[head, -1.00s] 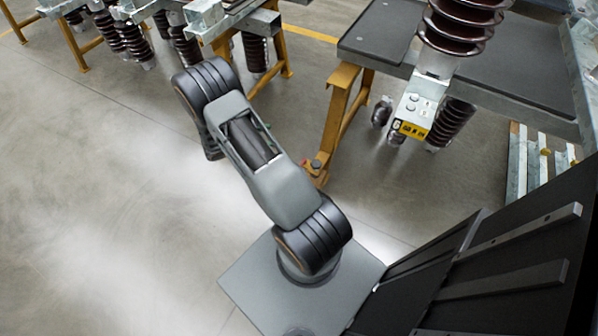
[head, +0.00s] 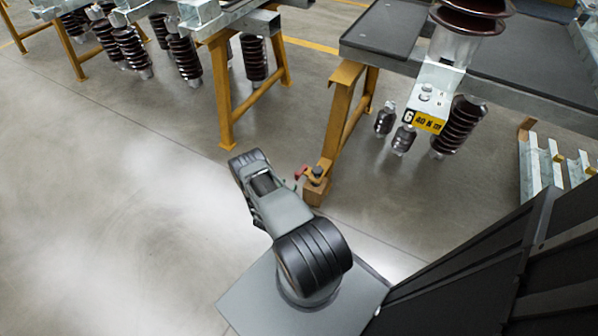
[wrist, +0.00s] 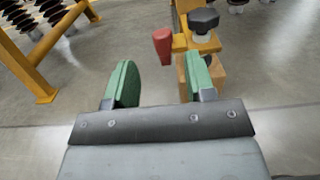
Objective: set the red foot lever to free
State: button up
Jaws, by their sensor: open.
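The red foot lever (wrist: 163,45) shows in the wrist view as a red handle, just beyond and between my open fingers. It sits beside a yellow foot bracket with a black knob (wrist: 204,20). In the head view the red lever (head: 300,172) is at the base of a yellow trestle leg, just right of my arm. My gripper (wrist: 157,82) has two green-padded fingers, spread apart with nothing between them. The lever stands apart from both fingers.
The yellow trestle leg (head: 342,115) stands on a wooden block (head: 316,192). It carries a dark-topped bench (head: 383,28) with hanging brown insulators. Another yellow trestle (head: 226,95) stands to the left. The floor on the left (head: 100,210) is clear.

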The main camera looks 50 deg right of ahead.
jog(key=b+x, duration=0.1)
jog(key=x, duration=0.8)
jog(key=shift+d+b, duration=0.4)
jog(key=shift+c, duration=0.5)
grip_shut()
jog(key=shift+w, duration=0.1)
